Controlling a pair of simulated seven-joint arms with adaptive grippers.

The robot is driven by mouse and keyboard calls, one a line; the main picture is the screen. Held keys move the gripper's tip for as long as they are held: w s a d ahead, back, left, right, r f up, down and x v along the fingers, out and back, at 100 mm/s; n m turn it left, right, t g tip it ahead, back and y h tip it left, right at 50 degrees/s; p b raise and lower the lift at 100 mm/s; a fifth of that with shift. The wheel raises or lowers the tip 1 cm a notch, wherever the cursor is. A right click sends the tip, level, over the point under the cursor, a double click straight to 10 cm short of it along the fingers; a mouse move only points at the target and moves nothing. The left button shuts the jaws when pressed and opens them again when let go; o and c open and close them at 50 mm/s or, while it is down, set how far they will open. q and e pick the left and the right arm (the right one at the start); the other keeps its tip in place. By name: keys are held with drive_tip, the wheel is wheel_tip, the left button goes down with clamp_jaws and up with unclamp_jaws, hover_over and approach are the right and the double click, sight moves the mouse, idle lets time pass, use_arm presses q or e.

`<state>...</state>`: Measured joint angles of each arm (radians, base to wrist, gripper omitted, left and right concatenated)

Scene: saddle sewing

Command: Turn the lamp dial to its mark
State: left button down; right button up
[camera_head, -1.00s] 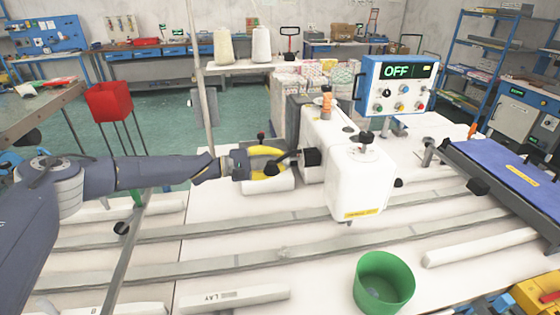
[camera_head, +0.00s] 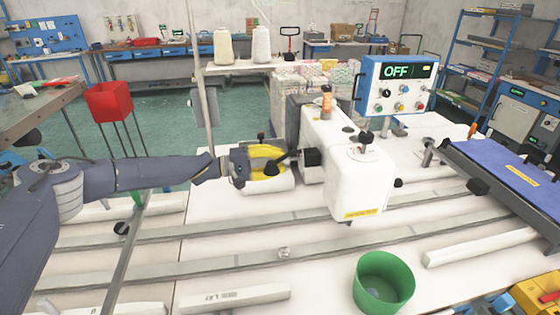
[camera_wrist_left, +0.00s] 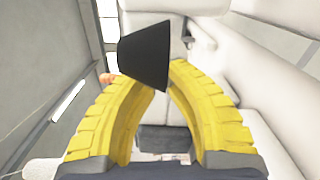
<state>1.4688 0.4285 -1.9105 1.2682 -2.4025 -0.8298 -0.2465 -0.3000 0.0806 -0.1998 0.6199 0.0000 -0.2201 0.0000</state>
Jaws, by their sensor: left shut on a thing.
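The black tapered dial (camera_wrist_left: 146,55) shows in the left wrist view between the yellow fingertips of my left gripper (camera_wrist_left: 166,82). The gripper is shut on it. In the head view, my left gripper (camera_head: 277,161) reaches in from the left to the side of the white sewing machine (camera_head: 355,185), and its fingers partly hide the dial. I cannot make out a mark on the dial. A control box (camera_head: 396,84) behind the machine reads "OFF" in green.
A green bowl (camera_head: 384,296) stands at the front of the white table. Long metal rails (camera_head: 230,262) cross the tabletop. A blue pad (camera_head: 510,175) lies at the right. A red container (camera_head: 109,101) stands on thin legs at the left.

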use_arm(q)
drive_tip(key=shift+w+a, duration=0.15)
drive_tip(key=shift+w, duration=0.05)
drive_tip(key=c, duration=1.1)
unclamp_jaws()
drive_tip(key=shift+s, duration=0.1)
drive_tip(key=a, duration=0.4)
drive_tip(key=s+a, duration=0.1)
drive_tip(key=a, duration=0.6)
drive_tip(key=shift+s+a, duration=0.15)
drive_tip(key=shift+a, duration=0.25)
